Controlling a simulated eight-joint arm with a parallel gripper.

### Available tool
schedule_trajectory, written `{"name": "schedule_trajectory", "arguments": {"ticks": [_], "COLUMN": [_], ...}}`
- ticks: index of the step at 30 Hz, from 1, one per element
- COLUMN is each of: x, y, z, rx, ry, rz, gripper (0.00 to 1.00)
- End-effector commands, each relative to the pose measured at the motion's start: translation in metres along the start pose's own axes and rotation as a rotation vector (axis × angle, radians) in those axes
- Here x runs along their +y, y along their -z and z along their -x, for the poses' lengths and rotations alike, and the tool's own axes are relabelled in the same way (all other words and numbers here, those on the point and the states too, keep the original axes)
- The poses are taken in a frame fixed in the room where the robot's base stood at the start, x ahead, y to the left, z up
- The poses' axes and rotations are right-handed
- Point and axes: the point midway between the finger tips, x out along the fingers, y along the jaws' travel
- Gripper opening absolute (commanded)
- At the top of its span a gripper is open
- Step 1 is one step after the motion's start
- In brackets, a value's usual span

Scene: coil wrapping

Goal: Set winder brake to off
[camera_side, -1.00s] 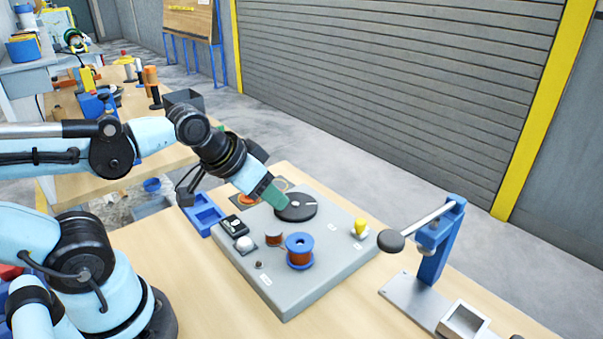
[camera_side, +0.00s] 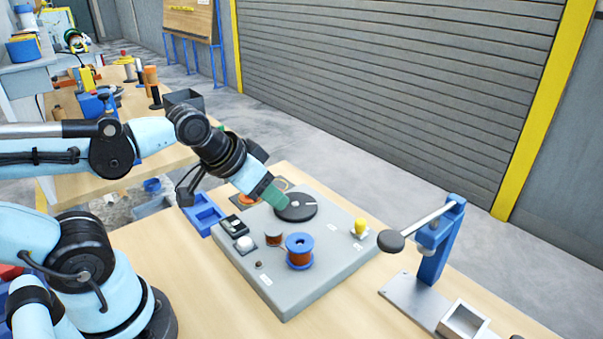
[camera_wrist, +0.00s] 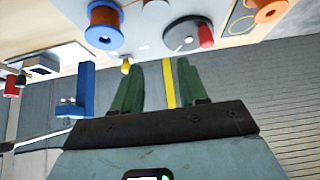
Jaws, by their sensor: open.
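A grey panel (camera_side: 318,273) on the bench carries the winding parts. A yellow knob (camera_side: 359,227) stands near its right edge beside a small white label; it also shows in the wrist view (camera_wrist: 126,66). Which part is the winder brake, and its setting, I cannot tell for certain. A black disc (camera_side: 302,208) lies at the back of the panel; the wrist view shows it with a red handle (camera_wrist: 206,37). My gripper (camera_side: 278,203) is above the panel, close to the disc and partly overlapping it in view. Its green fingers (camera_wrist: 160,88) are apart and empty.
A blue spool with copper wire (camera_side: 299,251), a small copper coil (camera_side: 274,239), a white dome (camera_side: 244,243) and a black switch box (camera_side: 233,226) sit on the panel. A blue tray (camera_side: 203,215) is to the left. A blue lever stand (camera_side: 432,262) stands at right.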

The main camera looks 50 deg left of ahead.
Motion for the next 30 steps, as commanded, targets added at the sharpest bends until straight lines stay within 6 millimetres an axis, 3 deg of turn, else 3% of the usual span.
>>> {"name": "schedule_trajectory", "arguments": {"ticks": [2,4,8,20,30], "x": [0.000,0.000,0.003,0.035,0.074], "y": [0.000,0.000,0.009,0.083,0.131], "z": [0.000,0.000,0.002,-0.002,-0.036], "rx": [0.000,-0.001,-0.022,-0.274,-0.503], "ry": [0.000,0.000,-0.005,-0.046,-0.066], "rz": [0.000,0.000,-0.008,-0.091,-0.175], "gripper": [0.43,0.50,0.50,0.50,0.50]}}
